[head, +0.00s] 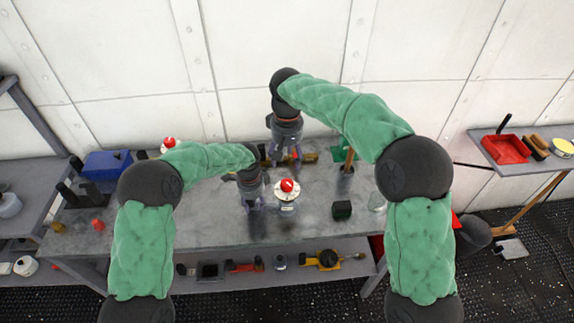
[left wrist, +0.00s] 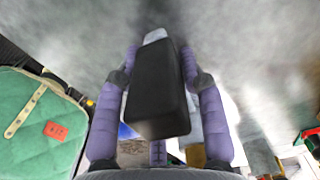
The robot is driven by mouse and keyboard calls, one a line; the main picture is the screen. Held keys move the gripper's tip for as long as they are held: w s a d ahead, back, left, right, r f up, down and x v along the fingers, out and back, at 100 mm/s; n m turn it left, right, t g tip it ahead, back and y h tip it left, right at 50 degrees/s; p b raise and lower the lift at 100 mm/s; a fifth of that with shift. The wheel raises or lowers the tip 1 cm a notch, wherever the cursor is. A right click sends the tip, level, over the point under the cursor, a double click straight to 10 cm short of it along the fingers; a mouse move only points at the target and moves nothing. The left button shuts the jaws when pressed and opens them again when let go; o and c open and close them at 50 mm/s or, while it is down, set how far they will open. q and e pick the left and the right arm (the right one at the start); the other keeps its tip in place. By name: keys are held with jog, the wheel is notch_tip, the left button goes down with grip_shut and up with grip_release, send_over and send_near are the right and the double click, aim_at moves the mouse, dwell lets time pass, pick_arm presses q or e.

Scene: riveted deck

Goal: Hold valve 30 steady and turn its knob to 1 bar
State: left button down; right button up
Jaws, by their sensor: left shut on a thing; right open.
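A valve with a red knob on a pale round dial (head: 287,186) stands on the grey workbench (head: 215,232). A second red-knobbed valve (head: 169,143) is at the back left of the bench. I cannot read a number or a pressure mark on either. My left gripper (head: 254,204) is just left of the nearer valve, low over the bench. In the left wrist view its purple fingers are shut on a black block-like thing (left wrist: 157,95) with a pale end. My right gripper (head: 284,161) is open, pointing down behind the nearer valve, with no held thing visible.
A black block (head: 342,210) and a clear glass (head: 377,201) stand right of the valve. Brass fittings (head: 310,157) lie near the back. A blue box (head: 107,164) is at the left.

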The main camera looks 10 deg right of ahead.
pick_arm(q)
jog(key=shift+s+f, duration=0.1)
dwell(0.3)
jog(key=c, duration=0.7)
grip_release()
